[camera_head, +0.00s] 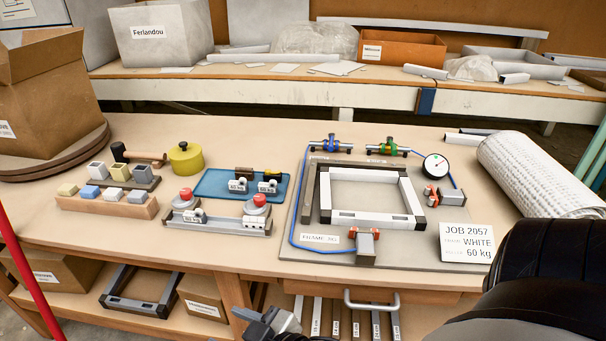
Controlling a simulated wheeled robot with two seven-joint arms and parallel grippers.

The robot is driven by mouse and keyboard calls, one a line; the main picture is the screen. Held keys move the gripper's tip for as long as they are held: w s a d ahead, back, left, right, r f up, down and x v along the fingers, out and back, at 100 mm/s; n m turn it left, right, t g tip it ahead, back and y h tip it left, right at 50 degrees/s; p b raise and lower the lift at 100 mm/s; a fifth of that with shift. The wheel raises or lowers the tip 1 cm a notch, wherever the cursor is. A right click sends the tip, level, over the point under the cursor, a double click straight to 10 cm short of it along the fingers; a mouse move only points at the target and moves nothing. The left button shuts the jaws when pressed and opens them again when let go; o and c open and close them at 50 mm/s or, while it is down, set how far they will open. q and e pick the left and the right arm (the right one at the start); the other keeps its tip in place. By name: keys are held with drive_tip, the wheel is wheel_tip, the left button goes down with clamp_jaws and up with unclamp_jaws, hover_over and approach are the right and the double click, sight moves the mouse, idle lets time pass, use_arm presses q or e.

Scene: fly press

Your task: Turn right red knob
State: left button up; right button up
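Two red knobs stand on a grey metal bar fixture (218,224) near the front middle of the table. The right red knob (259,200) sits on a grey round base at the bar's right end. The left red knob (186,194) sits on the other end. A grey and dark gripper part, which I take to be my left gripper (268,325), shows at the bottom edge, below the table front and apart from the knobs. Its finger opening is unclear. My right arm fills the lower right corner, and its gripper is not in view.
A blue tray (213,186) lies behind the fixture. A board (410,257) with a white frame, clamps, blue hose and gauge (436,167) lies to the right. A wooden block rack (105,207) stands left. A drawer handle (372,302) juts below the table edge.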

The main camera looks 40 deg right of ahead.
drive_tip(key=w+a+r+n+t+y+b, duration=0.1)
drive_tip(key=w+a+r+n+t+y, duration=0.1)
drive_tip(key=w+r+n+y, duration=0.3)
drive_tip(key=w+a+r+n+t+y, duration=0.1)
drive_tip(key=w+r+n+t+y, duration=0.2)
drive_tip(key=r, duration=0.5)
wheel_tip(320, 180, up, 7)
drive_tip(key=n+g+h+b, duration=0.4)
drive_tip(key=n+g+h, duration=0.9)
drive_tip(key=n, duration=1)
hover_over(260, 198)
drive_tip(key=s, duration=0.6)
drive_tip(key=g, duration=0.1)
drive_tip(key=shift+y, duration=0.4)
drive_tip(key=x, duration=1.5)
drive_tip(key=shift+a+f, duration=0.15)
drive_tip(key=shift+a, duration=0.05)
use_arm(q)
drive_tip(key=shift+d+f+t, duration=0.15)
drive_tip(key=shift+f, duration=0.4)
drive_tip(key=shift+d+f+t, duration=0.15)
drive_tip(key=shift+f, duration=0.4)
